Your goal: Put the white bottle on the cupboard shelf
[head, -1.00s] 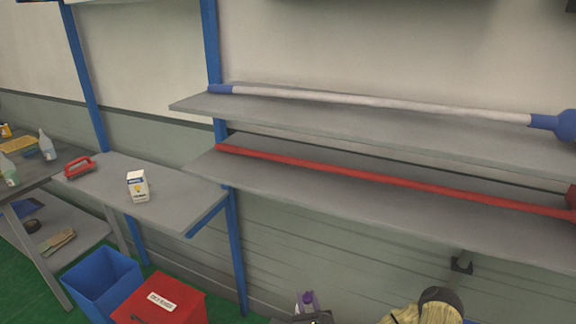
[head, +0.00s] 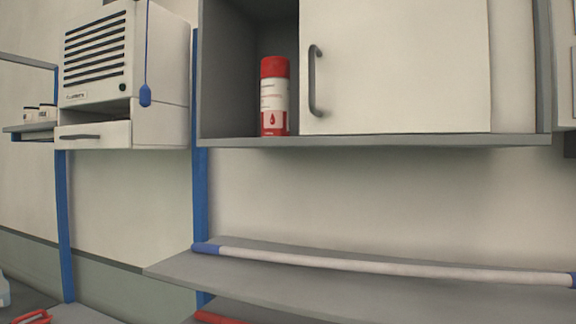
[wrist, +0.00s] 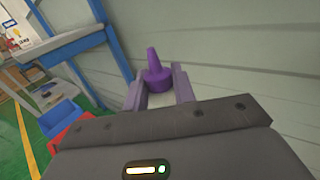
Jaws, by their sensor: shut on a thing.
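In the wrist view, my gripper (wrist: 160,92) is shut on a bottle, the white bottle (wrist: 157,74), whose purple cap and nozzle stick up between the fingers. Most of its body is hidden by the gripper. The head view does not show my gripper or the bottle now. The cupboard shelf (head: 225,141) is high in the head view. Its left part is open, with a red and white can (head: 273,97) standing beside the door edge. A white door (head: 400,65) with a dark handle covers the part to the right.
Below the cupboard, a grey shelf (head: 240,272) holds a long white pole (head: 380,265) with blue ends. A white vented unit (head: 97,62) hangs to the left. The wrist view shows a blue bin (wrist: 58,117) and a grey table (wrist: 62,47) at the left.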

